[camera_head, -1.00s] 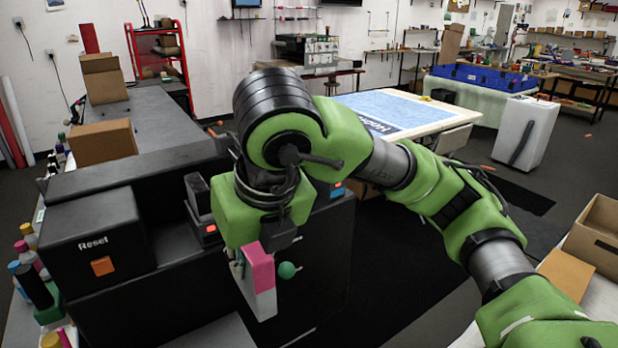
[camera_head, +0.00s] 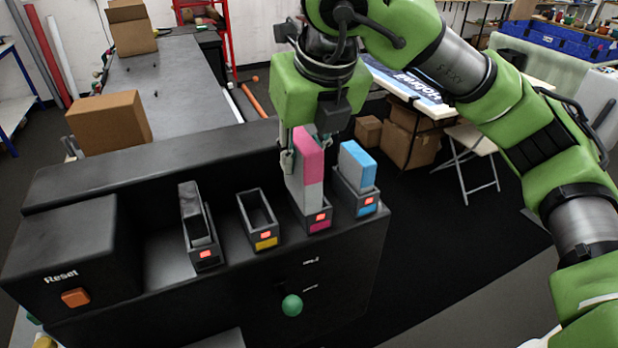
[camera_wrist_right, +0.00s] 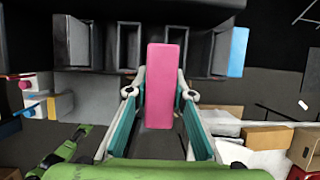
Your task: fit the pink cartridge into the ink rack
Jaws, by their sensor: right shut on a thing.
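The pink cartridge (camera_head: 309,158), pink above and pale grey below, stands nearly upright in my right gripper (camera_head: 303,164), which is shut on it. The ink rack (camera_head: 225,243) is a row of dark slots on the black machine. The cartridge's lower end is at the pink-labelled slot (camera_head: 319,227), apparently within its rim; how deep it sits is hidden. In the right wrist view the pink cartridge (camera_wrist_right: 165,85) shows between the fingers, with slots beyond. My left gripper is not in view.
A blue cartridge (camera_head: 357,165) stands in the slot to the right. The yellow-labelled slot (camera_head: 265,243) to the left is empty. A black cartridge (camera_head: 192,212) stands farther left. A green knob (camera_head: 292,306) and an orange Reset button (camera_head: 76,298) are on the machine.

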